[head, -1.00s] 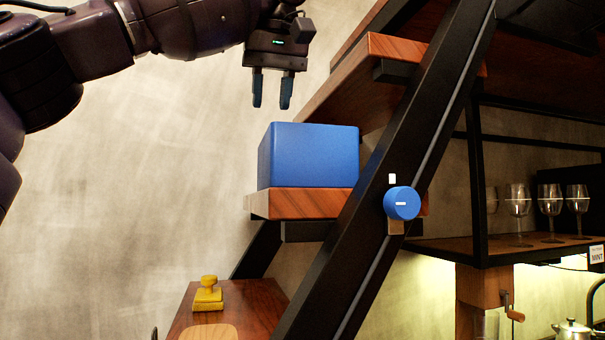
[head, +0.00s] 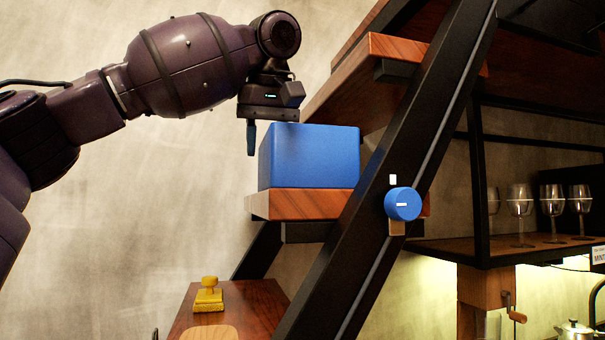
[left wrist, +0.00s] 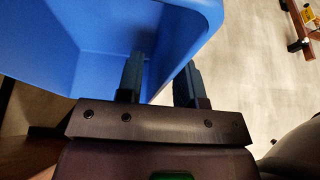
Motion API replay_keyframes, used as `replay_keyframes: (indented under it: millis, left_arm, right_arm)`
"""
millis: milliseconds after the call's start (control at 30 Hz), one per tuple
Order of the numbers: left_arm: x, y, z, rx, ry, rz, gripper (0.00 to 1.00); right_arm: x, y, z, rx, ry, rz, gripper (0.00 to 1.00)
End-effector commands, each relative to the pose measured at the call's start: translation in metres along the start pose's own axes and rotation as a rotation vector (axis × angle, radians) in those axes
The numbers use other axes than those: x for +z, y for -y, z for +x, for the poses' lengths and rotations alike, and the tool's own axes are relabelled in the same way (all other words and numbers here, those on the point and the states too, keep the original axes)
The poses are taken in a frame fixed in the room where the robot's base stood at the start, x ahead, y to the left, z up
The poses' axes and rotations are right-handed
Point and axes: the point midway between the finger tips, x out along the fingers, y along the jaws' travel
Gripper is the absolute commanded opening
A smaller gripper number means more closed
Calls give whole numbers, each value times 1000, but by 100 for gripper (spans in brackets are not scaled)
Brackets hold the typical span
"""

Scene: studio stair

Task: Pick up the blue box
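The blue box (head: 312,157) sits on a wooden stair tread (head: 300,204). In the left wrist view the blue box (left wrist: 95,35) is open-topped with a thin wall. My left gripper (head: 266,140) points down over the box's left wall. One finger is outside the wall; the other is inside the box and hidden in the head view. In the left wrist view my left gripper (left wrist: 162,68) has its fingers apart, with the wall between them. I cannot tell whether either finger touches it. My right gripper is not in view.
A black slanted stair beam (head: 385,190) with a blue round knob (head: 402,204) stands right of the box. Another tread (head: 375,75) is above right. A yellow object (head: 208,296) rests on a lower wooden surface. Wine glasses (head: 552,205) stand on a shelf at right.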

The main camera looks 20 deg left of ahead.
Motion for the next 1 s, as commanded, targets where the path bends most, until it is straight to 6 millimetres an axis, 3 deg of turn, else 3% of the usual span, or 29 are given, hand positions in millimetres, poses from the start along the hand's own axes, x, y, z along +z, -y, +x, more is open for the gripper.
replay_keyframes:
  millis: [200, 433, 1000]
  left_arm:
    - [0, 0, 0, 0, 0, 0, 34]
    - [0, 0, 0, 0, 0, 0, 0]
    - [-5, -2, 0, 3, -1, 4, 0]
  right_arm:
    - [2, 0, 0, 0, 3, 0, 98]
    - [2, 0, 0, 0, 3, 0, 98]
    - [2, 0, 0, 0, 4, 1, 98]
